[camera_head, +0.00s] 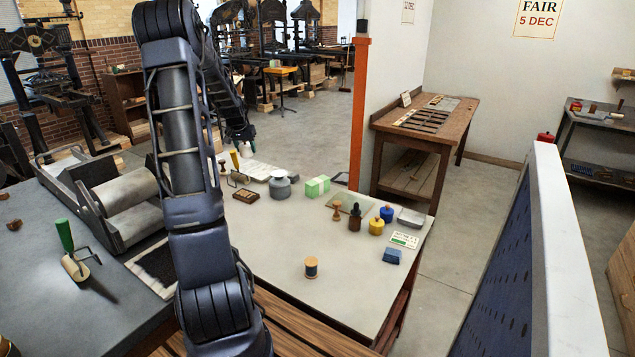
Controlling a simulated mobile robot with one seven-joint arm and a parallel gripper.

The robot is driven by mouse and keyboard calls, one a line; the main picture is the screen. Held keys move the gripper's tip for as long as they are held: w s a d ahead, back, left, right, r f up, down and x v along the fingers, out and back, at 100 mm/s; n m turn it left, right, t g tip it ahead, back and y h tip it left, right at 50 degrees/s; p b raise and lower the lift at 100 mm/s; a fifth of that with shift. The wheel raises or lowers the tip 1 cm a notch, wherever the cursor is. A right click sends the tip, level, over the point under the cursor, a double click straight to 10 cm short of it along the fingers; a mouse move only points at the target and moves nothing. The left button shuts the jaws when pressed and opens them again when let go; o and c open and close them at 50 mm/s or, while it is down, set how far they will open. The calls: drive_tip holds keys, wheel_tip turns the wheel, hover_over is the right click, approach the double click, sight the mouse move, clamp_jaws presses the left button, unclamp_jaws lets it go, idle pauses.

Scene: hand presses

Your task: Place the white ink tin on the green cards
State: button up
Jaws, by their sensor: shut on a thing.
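My gripper (243,139) is small and dark at the end of my arm, above the far left part of the pale table. It is shut, and a small white thing that looks like the white ink tin (246,150) shows at its fingertips. Detail there is too small to be sure. The green cards (317,186) look like a light green banded stack on the table, to the right of and nearer than my gripper. The gripper is apart from them. My arm hides part of the table's left side.
A grey pot with a white top (280,187) stands just left of the green stack. A wooden stamp (337,210), a brown bottle (354,218), a yellow jar (376,227) and a blue jar (387,213) stand to its right. The table's front middle is mostly clear around a thread spool (311,267).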

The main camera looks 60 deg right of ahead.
drive_tip(key=s+d+r+m, duration=0.1)
drive_tip(key=s+d+r, duration=0.1)
drive_tip(key=s+d, duration=0.95)
wheel_tip(320, 180, up, 2)
drive_tip(key=m, duration=0.2)
hover_over(319, 178)
drive_tip(key=a, duration=0.2)
drive_tip(key=shift+g, duration=0.4)
drive_tip(key=f, duration=1.9)
drive_tip(key=shift+s+f, duration=0.3)
drive_tip(key=shift+f, duration=0.05)
drive_tip(key=o, duration=1.1)
drive_tip(key=shift+f, duration=0.15)
drive_tip(key=shift+o, duration=0.2)
drive_tip(key=v, duration=1.2)
drive_tip(key=shift+a, duration=0.25)
